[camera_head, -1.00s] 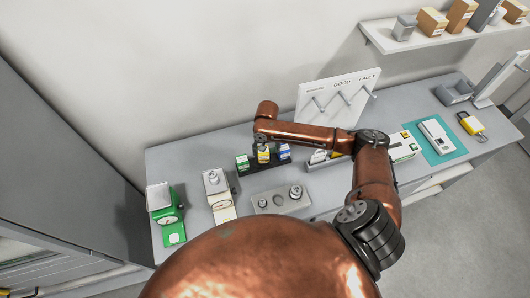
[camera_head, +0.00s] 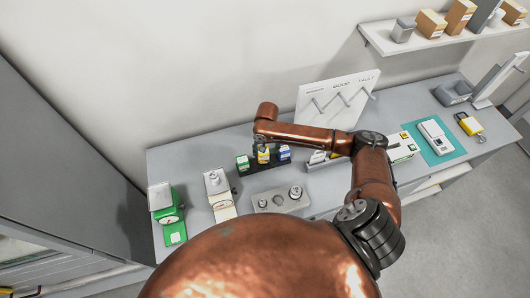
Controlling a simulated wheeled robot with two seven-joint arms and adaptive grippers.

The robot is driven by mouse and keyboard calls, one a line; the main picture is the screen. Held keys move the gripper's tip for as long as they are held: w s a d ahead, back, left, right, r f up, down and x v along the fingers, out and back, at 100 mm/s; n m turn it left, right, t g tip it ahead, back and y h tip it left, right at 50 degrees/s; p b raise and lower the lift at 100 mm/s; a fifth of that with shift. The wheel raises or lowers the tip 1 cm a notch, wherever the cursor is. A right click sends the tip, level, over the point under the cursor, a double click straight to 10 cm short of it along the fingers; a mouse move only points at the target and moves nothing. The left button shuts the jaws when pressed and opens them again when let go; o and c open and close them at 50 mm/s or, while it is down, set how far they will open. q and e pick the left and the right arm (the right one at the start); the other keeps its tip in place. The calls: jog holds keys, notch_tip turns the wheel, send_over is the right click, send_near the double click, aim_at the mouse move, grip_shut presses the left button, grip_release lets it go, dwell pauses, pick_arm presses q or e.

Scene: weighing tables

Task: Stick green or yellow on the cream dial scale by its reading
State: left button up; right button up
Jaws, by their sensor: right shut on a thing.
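The cream dial scale (camera_head: 225,213) stands on the left part of the table, its dial facing front, with a grey metal weight (camera_head: 214,178) on its pan. The dial reading is too small to make out. A dark holder (camera_head: 264,167) right of it carries a green sticker block (camera_head: 243,163), a yellow one (camera_head: 263,157) and a blue one (camera_head: 285,152). My right gripper (camera_head: 262,148) points down at the yellow block and is shut on it; my copper arm hides much of the gripper. The yellow block is still at the holder. My left gripper is out of view.
A green scale (camera_head: 173,215) stands at the far left. A grey block with metal weights (camera_head: 280,200) lies in front of the holder. A white board with hooks (camera_head: 336,100) stands behind. A teal mat (camera_head: 443,155) with a white device is at the right.

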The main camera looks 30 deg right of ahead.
jog(key=shift+f, duration=0.5)
jog(key=shift+f+b, duration=0.35)
jog(key=shift+f, duration=0.55)
jog(key=o, duration=1.5)
jog(key=shift+c, duration=0.2)
notch_tip(320, 180, up, 12)
jog(key=shift+s+d, duration=0.1)
jog(key=shift+d, duration=0.05)
